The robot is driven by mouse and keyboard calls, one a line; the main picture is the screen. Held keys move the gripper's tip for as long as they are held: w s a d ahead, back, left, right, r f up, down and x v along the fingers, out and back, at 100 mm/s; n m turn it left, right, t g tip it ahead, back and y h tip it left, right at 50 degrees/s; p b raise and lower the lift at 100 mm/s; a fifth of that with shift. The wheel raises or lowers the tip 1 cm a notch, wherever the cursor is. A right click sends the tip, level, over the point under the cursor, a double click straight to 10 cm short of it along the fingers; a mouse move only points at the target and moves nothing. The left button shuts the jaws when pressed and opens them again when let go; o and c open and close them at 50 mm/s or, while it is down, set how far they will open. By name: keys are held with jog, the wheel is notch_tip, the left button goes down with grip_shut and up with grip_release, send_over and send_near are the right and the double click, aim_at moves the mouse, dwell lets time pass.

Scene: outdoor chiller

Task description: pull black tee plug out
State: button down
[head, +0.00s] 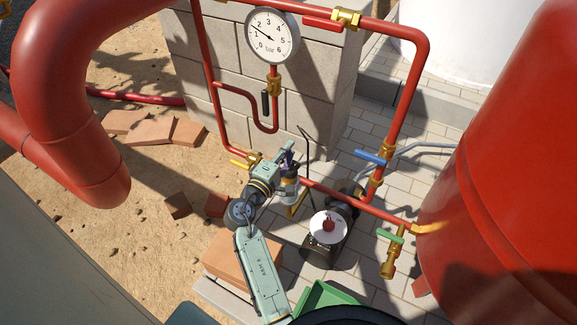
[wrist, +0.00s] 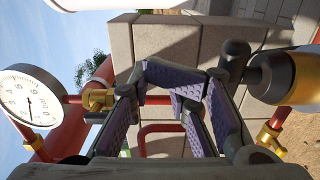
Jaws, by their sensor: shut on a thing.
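The black tee plug (wrist: 235,60) shows in the wrist view right of the middle, its crossbar close against my fingertips and its stem running to a dark round fitting (wrist: 283,76). In the head view, my gripper (head: 287,163) is at the top of a pale cylindrical fitting (head: 289,190) on the red pipework and hides the plug. In the wrist view, my gripper (wrist: 190,82), with purple ribbed pads, is shut on the plug. The exact contact is partly hidden by the fingers.
A pressure gauge (head: 271,36) stands above on red pipes before a block wall (head: 330,95). A large red tank (head: 515,150) stands right.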

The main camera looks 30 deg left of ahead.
jog(key=c, duration=1.2)
grip_release()
jog(key=shift+o, duration=0.7)
jog(key=shift+f, duration=0.1)
jog(key=o, duration=0.4)
jog(key=shift+c, duration=0.2)
jog(key=s, duration=0.7)
jog(key=shift+d, duration=0.2)
jog(key=s, duration=1.2)
jog(key=shift+d, duration=0.35)
